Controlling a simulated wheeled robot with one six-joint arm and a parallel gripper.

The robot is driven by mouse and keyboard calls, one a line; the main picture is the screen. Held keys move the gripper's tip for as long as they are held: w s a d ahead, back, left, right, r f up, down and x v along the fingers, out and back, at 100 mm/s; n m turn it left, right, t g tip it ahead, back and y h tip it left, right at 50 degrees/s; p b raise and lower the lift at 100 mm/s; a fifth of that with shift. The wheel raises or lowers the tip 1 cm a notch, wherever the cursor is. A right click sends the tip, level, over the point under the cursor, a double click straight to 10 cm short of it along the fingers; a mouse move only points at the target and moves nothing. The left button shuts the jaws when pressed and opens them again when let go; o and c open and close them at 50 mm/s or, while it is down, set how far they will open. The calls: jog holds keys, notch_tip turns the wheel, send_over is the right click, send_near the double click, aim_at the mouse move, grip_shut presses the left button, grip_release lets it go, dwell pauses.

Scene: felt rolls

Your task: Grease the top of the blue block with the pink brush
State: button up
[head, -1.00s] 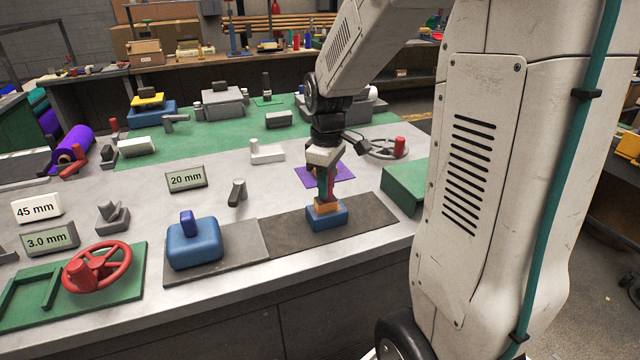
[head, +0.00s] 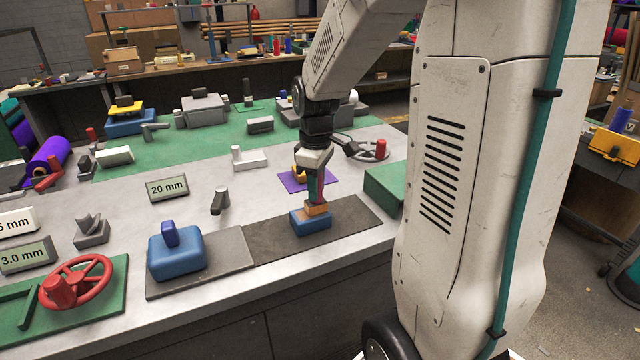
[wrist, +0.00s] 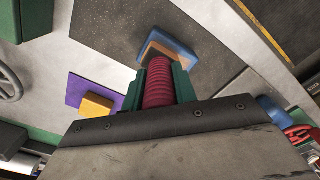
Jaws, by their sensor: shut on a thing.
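The blue block (head: 311,223) lies on the dark mat near the front of the bench. It also shows in the wrist view (wrist: 178,48). My gripper (head: 316,188) is above it, pointing down, with its green fingers shut on the ribbed pink brush handle (wrist: 158,84). The brush's orange head (head: 316,208) is at the block's top, toward its back right part. It seems to touch the top, but the exact contact is hard to tell. My fingers hide part of the handle.
A rounded blue thing with a knob (head: 177,256) stands on a grey plate to the left. A yellow block (wrist: 96,106) sits on a purple mat (wrist: 78,92) behind. A green box (head: 385,190) is at the right. A red handwheel (head: 75,282) is at front left.

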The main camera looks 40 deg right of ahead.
jog(key=shift+w+a+f, duration=0.1)
jog(key=shift+w+a, duration=0.2)
jog(key=shift+a, duration=0.65)
jog(key=shift+w+a, duration=0.25)
jog(key=shift+a, duration=0.7)
jog(key=shift+s+d, duration=0.25)
jog(key=shift+d, duration=0.55)
jog(key=shift+s+d, duration=0.2)
jog(key=shift+d, duration=0.6)
jog(key=shift+s+d, duration=0.25)
jog(key=shift+d, duration=0.55)
jog(key=shift+r, duration=0.9)
jog(key=shift+r, duration=2.55)
